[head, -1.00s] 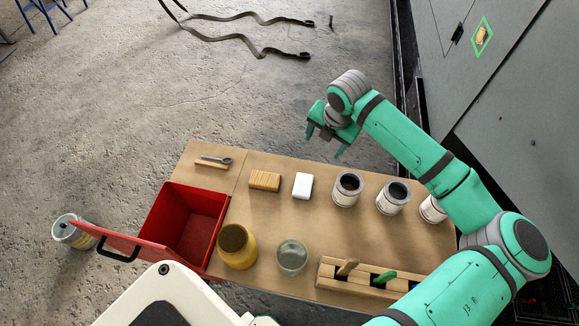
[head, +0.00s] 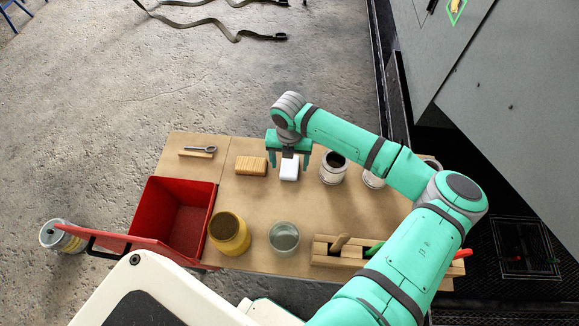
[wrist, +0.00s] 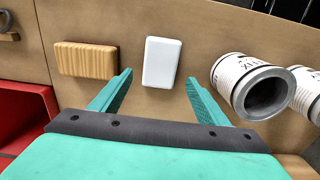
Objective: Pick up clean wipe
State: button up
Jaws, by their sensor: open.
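The clean wipe looks to be the white rounded block (head: 289,169) on the brown table, right of a wooden block. It also shows in the wrist view (wrist: 160,62), lying flat between and beyond my fingers. My gripper (head: 289,163) is above it in the head view and partly covers its far end. In the wrist view my gripper (wrist: 158,90) is open, one teal finger to each side of the white block, with clear gaps and nothing held.
A wooden block (head: 251,165) lies to the left and a white-labelled can (head: 332,170) stands to the right. A red bin (head: 153,207), yellow jar (head: 229,236), glass jar (head: 284,238) and wooden holder (head: 338,262) stand nearer. Bare table lies in the middle.

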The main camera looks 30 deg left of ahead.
aim_at(289, 170)
notch_tip(289, 170, down, 3)
jog(key=shift+f, duration=0.2)
jog(key=c, duration=1.1)
jog(key=shift+r, duration=0.15)
jog(key=shift+r, duration=0.5)
jog(key=s+a+r, duration=0.2)
jog(key=s+r, duration=0.2)
jog(key=s+a+r, duration=0.2)
jog(key=s+r, duration=0.2)
jog(key=s+a+r, duration=0.2)
jog(key=s+r, duration=0.1)
jog(key=s, duration=0.1)
jog(key=shift+s+a+r, duration=0.25)
jog(key=shift+a+r, duration=0.05)
jog(key=shift+r, duration=0.1)
jog(key=shift+o, duration=0.3)
